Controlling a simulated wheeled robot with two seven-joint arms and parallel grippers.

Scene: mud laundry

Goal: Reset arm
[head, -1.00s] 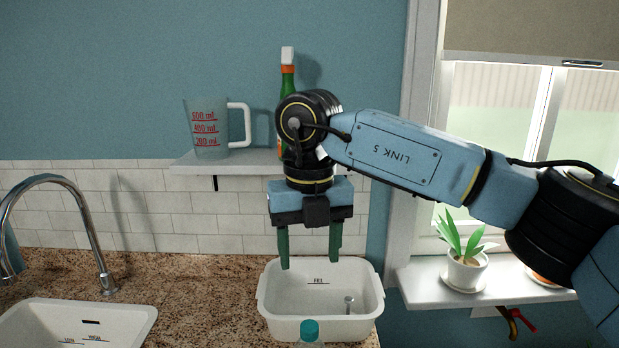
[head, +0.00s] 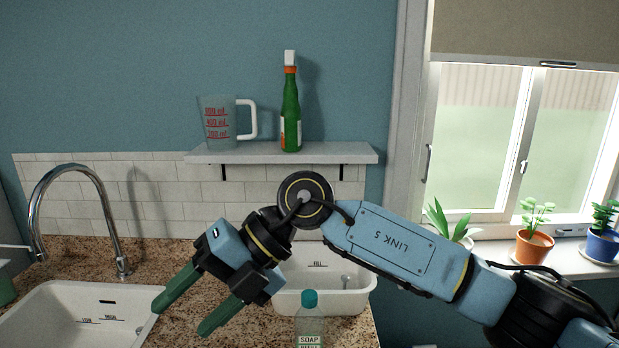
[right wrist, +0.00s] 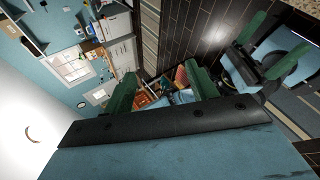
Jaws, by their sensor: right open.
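My right gripper (head: 183,318) is open and empty, with two green fingers spread apart. It is tilted down to the left above the granite counter, between the sink and the white tub. In the right wrist view its green fingers (right wrist: 160,92) stand apart with nothing between them. My left gripper (right wrist: 270,46) shows at the upper right of the right wrist view, its green fingers apart and nothing seen between them. In the head view only a green bit shows at the left edge.
A white sink (head: 60,335) with a faucet (head: 112,225) is at left. A white tub (head: 350,300) sits behind my right wrist, a soap bottle (head: 310,325) in front. A shelf (head: 340,153) holds a measuring jug (head: 217,122) and green bottle (head: 291,110). Potted plants (head: 535,245) line the windowsill.

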